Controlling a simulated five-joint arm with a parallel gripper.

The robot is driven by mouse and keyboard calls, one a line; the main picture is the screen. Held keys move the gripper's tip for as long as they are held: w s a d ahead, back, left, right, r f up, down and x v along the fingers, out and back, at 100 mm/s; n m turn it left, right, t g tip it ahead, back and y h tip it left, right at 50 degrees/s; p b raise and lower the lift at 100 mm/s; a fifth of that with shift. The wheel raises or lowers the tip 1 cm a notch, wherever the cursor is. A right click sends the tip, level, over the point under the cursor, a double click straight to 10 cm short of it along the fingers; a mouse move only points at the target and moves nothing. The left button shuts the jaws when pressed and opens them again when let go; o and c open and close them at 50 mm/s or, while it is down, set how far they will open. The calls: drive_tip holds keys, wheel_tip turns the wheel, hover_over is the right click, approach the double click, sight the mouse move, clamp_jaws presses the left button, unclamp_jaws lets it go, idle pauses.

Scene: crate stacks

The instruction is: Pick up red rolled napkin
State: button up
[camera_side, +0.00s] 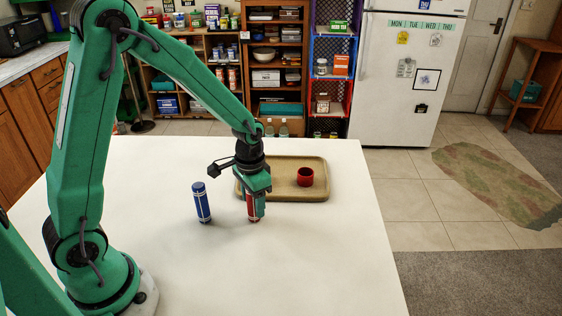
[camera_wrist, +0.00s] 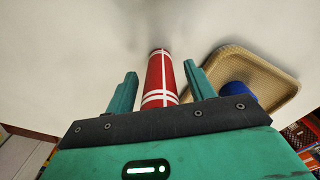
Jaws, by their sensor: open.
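The red rolled napkin (camera_side: 251,208) with white stripes stands upright on the white table (camera_side: 310,255). In the side view, my gripper (camera_side: 257,206) is lowered over it and hides part of it. In the wrist view, the red rolled napkin (camera_wrist: 162,80) lies between the two green fingers of my gripper (camera_wrist: 160,72). The gripper is open, with a visible gap on each side of the napkin.
A blue rolled napkin (camera_side: 202,203) stands upright left of the gripper. A tan tray (camera_side: 285,164) with a red cup (camera_side: 305,177) lies just behind; the tray (camera_wrist: 284,83) also shows in the wrist view. The table's front right is clear.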

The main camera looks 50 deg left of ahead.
drive_tip(key=c, duration=1)
drive_tip(key=shift+r, duration=0.15)
drive_tip(key=shift+c, duration=0.2)
drive_tip(key=shift+r, duration=0.85)
wheel_tip(320, 180, up, 2)
drive_tip(key=shift+r, duration=0.2)
drive_tip(key=s+d+r, duration=0.5)
drive_tip(key=d+r, duration=0.1)
drive_tip(key=d, duration=0.4)
drive_tip(key=shift+s+r, duration=0.35)
drive_tip(key=shift+s, duration=0.05)
drive_tip(key=shift+w, duration=0.1)
